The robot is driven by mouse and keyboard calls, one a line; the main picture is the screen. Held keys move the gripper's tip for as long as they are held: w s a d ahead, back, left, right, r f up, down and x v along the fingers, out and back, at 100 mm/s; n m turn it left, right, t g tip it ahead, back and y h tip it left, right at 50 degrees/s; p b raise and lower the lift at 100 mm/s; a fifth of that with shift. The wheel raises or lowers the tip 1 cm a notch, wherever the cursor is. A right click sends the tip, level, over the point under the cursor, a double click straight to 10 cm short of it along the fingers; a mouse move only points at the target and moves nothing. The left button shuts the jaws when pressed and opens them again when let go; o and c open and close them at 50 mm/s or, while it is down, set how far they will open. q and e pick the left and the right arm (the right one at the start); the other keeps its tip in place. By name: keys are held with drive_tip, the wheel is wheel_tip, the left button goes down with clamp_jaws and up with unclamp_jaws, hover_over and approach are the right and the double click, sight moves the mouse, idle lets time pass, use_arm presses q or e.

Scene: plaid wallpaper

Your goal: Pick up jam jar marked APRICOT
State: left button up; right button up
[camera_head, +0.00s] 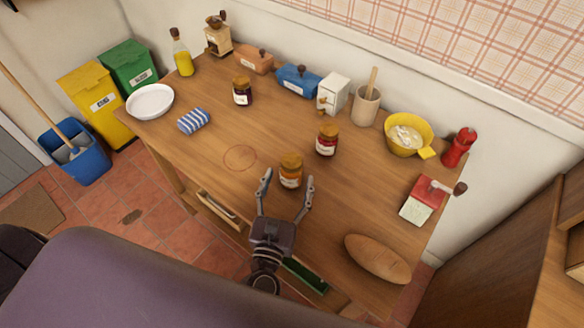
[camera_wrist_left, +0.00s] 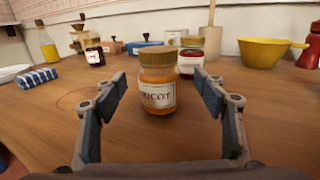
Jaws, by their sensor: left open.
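The apricot jam jar (camera_head: 291,171) has orange contents, a tan lid and a white label, and stands upright on the wooden table. In the left wrist view the jar (camera_wrist_left: 158,82) is centred, and its label reads "RICOT" with the start turned out of sight. My left gripper (camera_head: 286,183) is open, with its fingers pointing at the jar from the table's front side. In the left wrist view its fingers (camera_wrist_left: 162,100) are spread to either side of the jar, nearer the camera, with nothing held. My right gripper is not in view.
A red jam jar (camera_head: 327,140) stands just behind and right of the apricot jar; a dark jar (camera_head: 242,91) is farther back left. A bread loaf (camera_head: 377,259) lies front right. A striped cloth (camera_head: 194,121) and white plate (camera_head: 150,101) are left. The table's middle left is clear.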

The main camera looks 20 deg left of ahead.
sight(289, 179)
use_arm(q)
drive_tip(key=w+p, duration=0.1)
drive_tip(key=w, duration=0.2)
drive_tip(key=shift+a, duration=0.2)
drive_tip(key=shift+w+f, duration=0.2)
drive_tip(key=shift+w, duration=0.6)
drive_tip(key=c, duration=1.5)
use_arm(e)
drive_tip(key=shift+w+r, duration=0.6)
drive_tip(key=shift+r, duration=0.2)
use_arm(q)
drive_tip(key=shift+r, duration=0.15)
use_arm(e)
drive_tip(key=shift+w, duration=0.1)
